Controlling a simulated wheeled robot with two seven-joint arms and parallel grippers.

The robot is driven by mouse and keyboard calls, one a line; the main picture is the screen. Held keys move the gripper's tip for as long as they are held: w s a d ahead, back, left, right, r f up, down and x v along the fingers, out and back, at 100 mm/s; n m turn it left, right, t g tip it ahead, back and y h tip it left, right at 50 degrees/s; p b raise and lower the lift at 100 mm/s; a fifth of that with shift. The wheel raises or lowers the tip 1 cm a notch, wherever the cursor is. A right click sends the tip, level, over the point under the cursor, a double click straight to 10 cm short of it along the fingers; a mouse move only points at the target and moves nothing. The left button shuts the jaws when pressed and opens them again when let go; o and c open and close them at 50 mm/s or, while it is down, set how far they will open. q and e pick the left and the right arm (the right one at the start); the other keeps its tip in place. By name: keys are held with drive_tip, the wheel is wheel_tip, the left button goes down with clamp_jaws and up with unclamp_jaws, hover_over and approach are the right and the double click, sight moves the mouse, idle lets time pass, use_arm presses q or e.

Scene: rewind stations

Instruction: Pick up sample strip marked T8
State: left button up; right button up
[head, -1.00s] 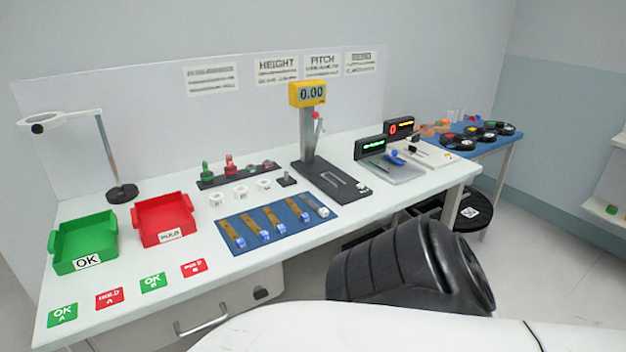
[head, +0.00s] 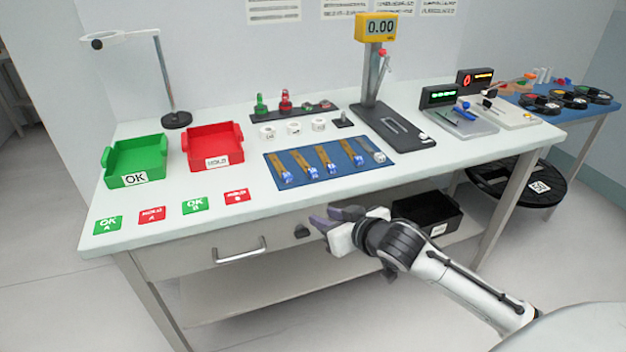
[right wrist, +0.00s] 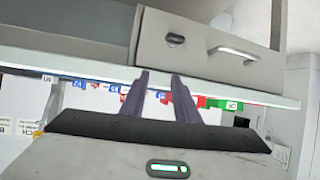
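Several tan sample strips with blue-and-white ends lie side by side on a blue mat (head: 380,166) on the table. One of them is the strip at the mat's middle (head: 325,158). The marks on them are too small to read, so I cannot tell which is T8. My right gripper (head: 333,217) is in front of the table's front edge, nearer to me than the mat and apart from it. In the right wrist view its two fingers (right wrist: 160,76) stand apart with nothing between them. My left gripper is not in view.
Green OK (head: 137,180) and red HOLD (head: 218,163) bins stand left of the mat. A height gauge (head: 395,128) stands behind it on the right. A drawer (head: 240,247) is under the front edge. The tabletop just in front of the mat is clear.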

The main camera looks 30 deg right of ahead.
drive_tip(key=m+h, duration=0.1)
approach(314, 171)
drive_tip(key=shift+t, duration=0.4)
drive_tip(key=shift+f+b+x, duration=0.2)
drive_tip(key=shift+b+x, duration=0.15)
drive_tip(key=shift+x, duration=1.75)
drive_tip(key=shift+f+b+x, duration=0.2)
drive_tip(key=shift+b+x, duration=0.1)
drive_tip(key=shift+x, duration=1.8)
drive_tip(key=shift+s+a, duration=0.1)
drive_tip(key=shift+s, duration=0.05)
clamp_jaws()
